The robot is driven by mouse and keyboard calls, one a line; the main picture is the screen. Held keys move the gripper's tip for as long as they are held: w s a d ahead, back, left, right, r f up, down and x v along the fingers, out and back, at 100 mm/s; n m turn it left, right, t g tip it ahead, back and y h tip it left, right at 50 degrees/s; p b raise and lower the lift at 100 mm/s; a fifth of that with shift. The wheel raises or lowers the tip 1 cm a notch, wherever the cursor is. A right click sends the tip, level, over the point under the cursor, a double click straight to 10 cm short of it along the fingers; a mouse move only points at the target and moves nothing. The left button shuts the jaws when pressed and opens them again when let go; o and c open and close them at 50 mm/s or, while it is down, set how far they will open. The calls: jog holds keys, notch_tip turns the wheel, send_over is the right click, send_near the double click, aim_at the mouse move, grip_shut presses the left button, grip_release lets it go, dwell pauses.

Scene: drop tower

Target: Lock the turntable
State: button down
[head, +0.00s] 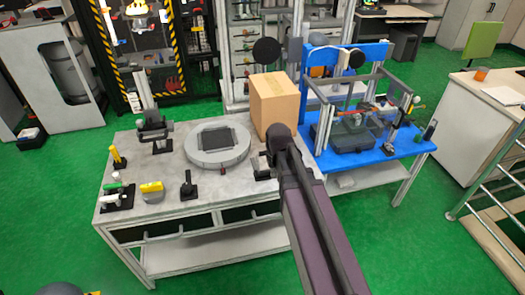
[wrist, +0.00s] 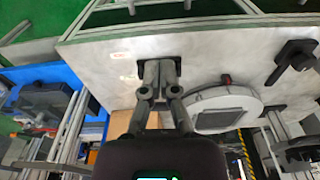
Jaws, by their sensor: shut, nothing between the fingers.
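The turntable (head: 205,158) is a round light-grey disc with a dark square plate on top, on the grey workbench. It also shows in the wrist view (wrist: 204,122), right of my fingers. A small dark part with red (head: 222,171) sits at its front rim and also shows in the wrist view (wrist: 226,79). My gripper (wrist: 158,92) is shut and empty, apart from the turntable. Its fingers overlap a dark fixture (wrist: 177,63) on the bench; I cannot tell whether they touch. In the head view my arm mostly hides the gripper.
A cardboard box (head: 274,103) stands behind the turntable, close to my arm. A black upright fixture (head: 188,186) stands at the bench front, and yellow and green handled items (head: 118,196) lie left. A blue table (head: 390,150) with a frame rig stands right.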

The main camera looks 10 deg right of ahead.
jog(key=w+t, duration=0.2)
jog(key=w, duration=2)
jog(key=shift+w+a+n+t+b, duration=0.25)
jog(key=shift+w+n+t+b, duration=0.05)
jog(key=shift+w+b, duration=0.15)
jog(key=shift+f, duration=0.3)
jog(key=b+x, duration=1)
jog(key=shift+a, duration=0.1)
jog(key=shift+s+r+p, duration=0.3)
jog(key=shift+s, duration=0.35)
jog(key=shift+s+r+p, duration=0.3)
jog(key=shift+s+p, duration=0.05)
jog(key=shift+s, duration=0.3)
jog(key=shift+s+r+p, duration=0.3)
jog(key=shift+s, duration=0.35)
jog(key=shift+s+a, duration=0.1)
jog(key=shift+s, duration=0.05)
